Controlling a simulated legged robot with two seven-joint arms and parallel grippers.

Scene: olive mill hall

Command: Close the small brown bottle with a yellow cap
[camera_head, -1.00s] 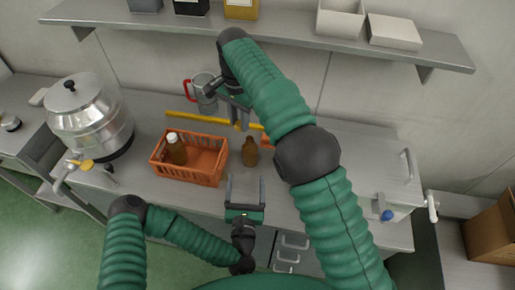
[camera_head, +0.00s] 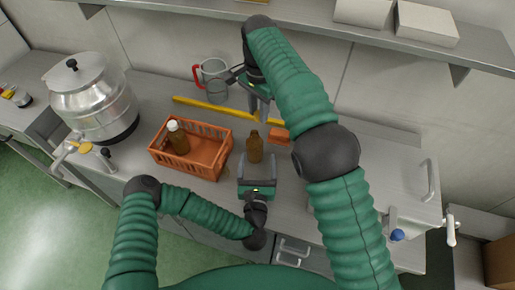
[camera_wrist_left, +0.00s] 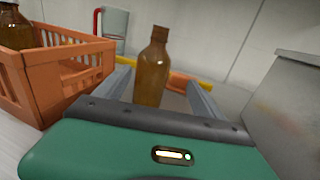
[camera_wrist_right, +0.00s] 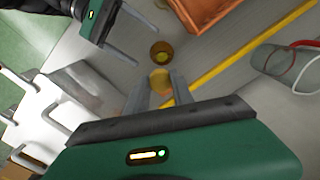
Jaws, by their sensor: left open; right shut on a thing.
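The small brown bottle (camera_head: 254,147) stands upright and uncapped on the steel table; it also shows in the left wrist view (camera_wrist_left: 151,72). My left gripper (camera_head: 257,160) is open and low at the near side of the bottle, its fingers either side of it in the left wrist view, with no clear contact. My right gripper (camera_head: 259,111) is shut on the yellow cap (camera_wrist_right: 160,80), held above and just behind the bottle. In the right wrist view the bottle's round open mouth (camera_wrist_right: 161,50) shows just beyond the cap, apart from it.
An orange crate (camera_head: 214,168) left of the bottle holds another brown bottle (camera_head: 178,138) with a white cap. A yellow bar (camera_head: 205,105), a jug with a red handle (camera_head: 214,80) and an orange block (camera_head: 279,136) lie behind. A steel pot (camera_head: 92,100) stands far left.

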